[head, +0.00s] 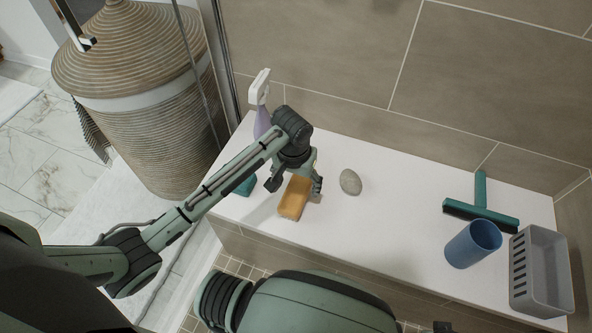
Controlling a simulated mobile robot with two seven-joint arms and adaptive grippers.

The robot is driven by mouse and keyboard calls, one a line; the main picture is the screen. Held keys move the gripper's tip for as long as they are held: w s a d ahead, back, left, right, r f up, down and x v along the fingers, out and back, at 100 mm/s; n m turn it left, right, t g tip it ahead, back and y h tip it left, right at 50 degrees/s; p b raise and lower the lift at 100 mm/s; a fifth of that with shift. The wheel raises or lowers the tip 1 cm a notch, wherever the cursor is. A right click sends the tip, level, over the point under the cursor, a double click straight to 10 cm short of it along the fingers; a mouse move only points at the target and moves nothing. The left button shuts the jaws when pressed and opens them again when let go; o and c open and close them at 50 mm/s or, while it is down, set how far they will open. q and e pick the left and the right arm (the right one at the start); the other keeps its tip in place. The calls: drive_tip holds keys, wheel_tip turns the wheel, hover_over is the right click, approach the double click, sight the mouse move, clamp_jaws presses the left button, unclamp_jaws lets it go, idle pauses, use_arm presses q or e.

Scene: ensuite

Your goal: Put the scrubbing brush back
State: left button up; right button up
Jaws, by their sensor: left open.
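A tan-orange block (293,198), which looks like the scrubbing brush, lies on the white ledge (385,215) left of its middle; I cannot make out bristles. My left gripper (295,187) is above its far end, pointing down and open, with one finger on each side of it. I cannot tell whether the fingers touch it. The gripper hides the block's far end. My right gripper does not show.
A grey stone (350,182) lies right of the gripper. A spray bottle (261,105) and teal item (246,186) are partly behind my left arm.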

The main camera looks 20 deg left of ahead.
sight(295, 193)
use_arm(q)
wheel_tip(295, 193, up, 9)
drive_tip(key=s, duration=0.1)
drive_tip(key=shift+r, duration=0.15)
drive_tip(key=shift+s, duration=0.1)
